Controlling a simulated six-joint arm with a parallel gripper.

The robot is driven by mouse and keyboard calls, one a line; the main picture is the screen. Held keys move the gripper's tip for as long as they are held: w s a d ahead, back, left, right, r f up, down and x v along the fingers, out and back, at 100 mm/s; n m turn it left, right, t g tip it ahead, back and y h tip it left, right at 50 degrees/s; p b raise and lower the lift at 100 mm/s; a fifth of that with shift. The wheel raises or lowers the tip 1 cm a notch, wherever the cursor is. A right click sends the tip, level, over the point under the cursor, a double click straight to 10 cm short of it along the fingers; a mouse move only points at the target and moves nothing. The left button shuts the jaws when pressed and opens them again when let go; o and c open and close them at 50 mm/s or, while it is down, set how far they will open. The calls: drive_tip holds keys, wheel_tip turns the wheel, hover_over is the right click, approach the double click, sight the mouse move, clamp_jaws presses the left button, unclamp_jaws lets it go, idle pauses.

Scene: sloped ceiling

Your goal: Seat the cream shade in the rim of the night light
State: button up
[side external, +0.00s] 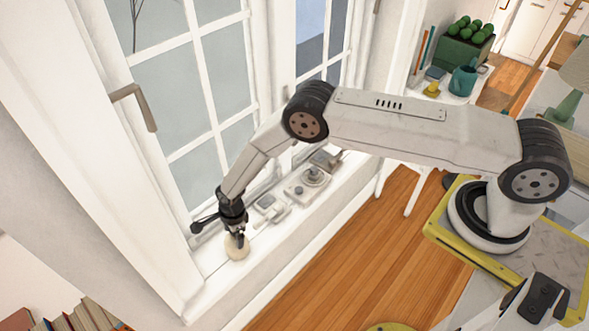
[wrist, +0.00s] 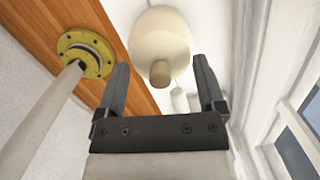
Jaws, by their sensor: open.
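The cream shade (side external: 236,249) sits on the white window sill, near its front-left end, directly below my gripper (side external: 238,236). In the wrist view the shade (wrist: 160,32) is a rounded cream dome with a tan knob (wrist: 160,73) pointing toward the camera. My gripper (wrist: 161,64) is open, its two dark fingers on either side of the knob, with clear gaps. I cannot tell how far the fingertips are from the shade in depth. A grey unit with a round ring-like top (side external: 314,177), apparently the night light, stands farther along the sill.
A small grey device (side external: 269,206) lies on the sill between the shade and the round-topped unit. A grey box (side external: 325,157) stands beyond. The window frame and its handle (side external: 133,102) rise close behind my gripper. A yellow disc with a pole (wrist: 85,53) stands on the wooden floor.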

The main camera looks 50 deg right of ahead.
idle(0.4)
clamp_jaws()
